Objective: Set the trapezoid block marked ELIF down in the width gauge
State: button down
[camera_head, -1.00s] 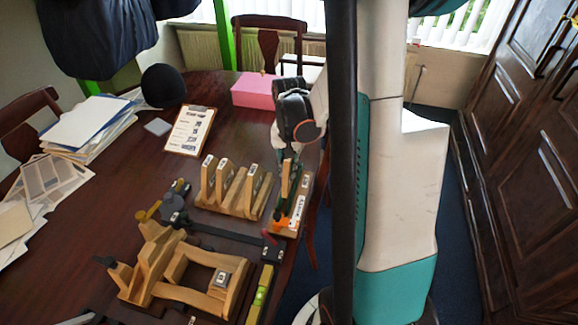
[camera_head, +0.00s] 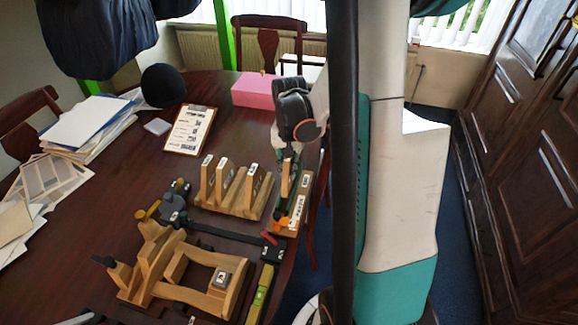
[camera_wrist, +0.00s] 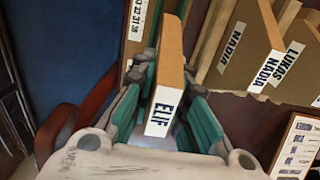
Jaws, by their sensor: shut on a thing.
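The wooden trapezoid block marked ELIF (camera_wrist: 164,85) stands between the green fingers of my gripper (camera_wrist: 163,110) in the wrist view. The fingers are shut on its sides, and the white ELIF label faces the camera. In the head view my gripper (camera_head: 291,155) holds the block (camera_head: 287,182) over the width gauge (camera_head: 303,200), a wooden piece with white labels at the table's right edge. The gauge's numbered strip (camera_wrist: 137,20) shows beside the block at the top of the wrist view. I cannot tell whether the block touches the gauge.
A wooden rack (camera_head: 238,205) with several upright blocks stands just left of the gauge. In front are a dark bar tool (camera_head: 220,232), a wooden saddle frame (camera_head: 185,270) and a yellow-green level (camera_head: 261,295). A clipboard (camera_head: 189,130) and pink box (camera_head: 252,90) lie behind.

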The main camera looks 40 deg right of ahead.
jog(key=shift+f+b, duration=1.95)
jog(key=shift+f, duration=0.25)
dwell(2.0)
jog(key=c, duration=1.5)
grip_release()
jog(key=shift+o, duration=0.7)
jog(key=shift+o, duration=1.4)
jog(key=shift+r, duration=0.15)
jog(key=shift+r+p, duration=1.85)
jog(key=shift+r, duration=0.5)
jog(key=shift+r, duration=0.1)
